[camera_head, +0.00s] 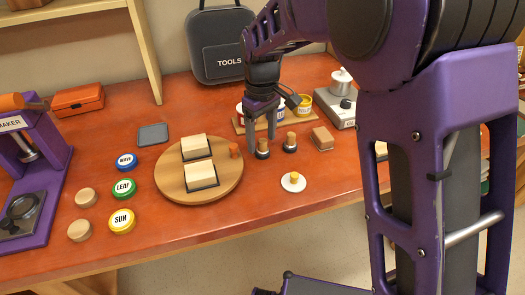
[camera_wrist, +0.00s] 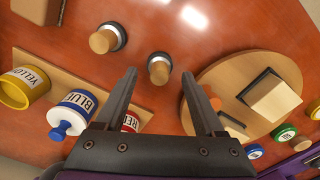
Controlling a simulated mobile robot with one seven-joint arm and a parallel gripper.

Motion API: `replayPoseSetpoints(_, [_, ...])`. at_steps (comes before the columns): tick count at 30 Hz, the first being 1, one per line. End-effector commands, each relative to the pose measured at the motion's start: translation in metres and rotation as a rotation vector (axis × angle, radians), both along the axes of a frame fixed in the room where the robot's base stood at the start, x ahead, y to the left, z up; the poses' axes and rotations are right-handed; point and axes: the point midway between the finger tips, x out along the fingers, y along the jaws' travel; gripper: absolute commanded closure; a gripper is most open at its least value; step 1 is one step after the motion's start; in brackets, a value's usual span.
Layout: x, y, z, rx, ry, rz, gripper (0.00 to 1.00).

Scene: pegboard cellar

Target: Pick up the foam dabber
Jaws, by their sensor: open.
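Two look-alike dabbers, each a short wooden handle on a dark round base, stand upright on the orange-red bench. The left dabber (camera_head: 262,153) is close to the round board; it also shows in the wrist view (camera_wrist: 159,69). The right dabber (camera_head: 290,144) stands a little to its right, and shows in the wrist view (camera_wrist: 106,39) at upper left. My gripper (camera_head: 262,140) is open and points down over the left dabber. In the wrist view that dabber lies between my fingertips (camera_wrist: 158,75), with nothing gripped. I cannot tell whether the fingers touch it.
A round wooden board (camera_head: 168,185) with two pale blocks and an orange piece lies just left. A wooden block (camera_head: 322,138) is right; paint jars (camera_wrist: 72,113) stand behind. The front bench is mostly clear.

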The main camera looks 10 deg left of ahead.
Motion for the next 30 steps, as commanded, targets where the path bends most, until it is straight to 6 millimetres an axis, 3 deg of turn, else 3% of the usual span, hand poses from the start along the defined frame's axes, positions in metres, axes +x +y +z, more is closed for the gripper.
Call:
replayPoseSetpoints(3, [-0.0003, -0.0009, -0.0136, 0.000, 0.001, -0.001, 0.29])
replayPoseSetpoints(11, [0.0001, -0.0009, -0.0162, 0.000, 0.000, -0.001, 0.29])
replayPoseSetpoints(23, [0.0001, -0.0009, -0.0160, 0.000, 0.000, -0.001, 0.98])
replayPoseSetpoints(30, [-0.0001, -0.0011, -0.0166, -0.001, 0.001, -0.001, 1.00])
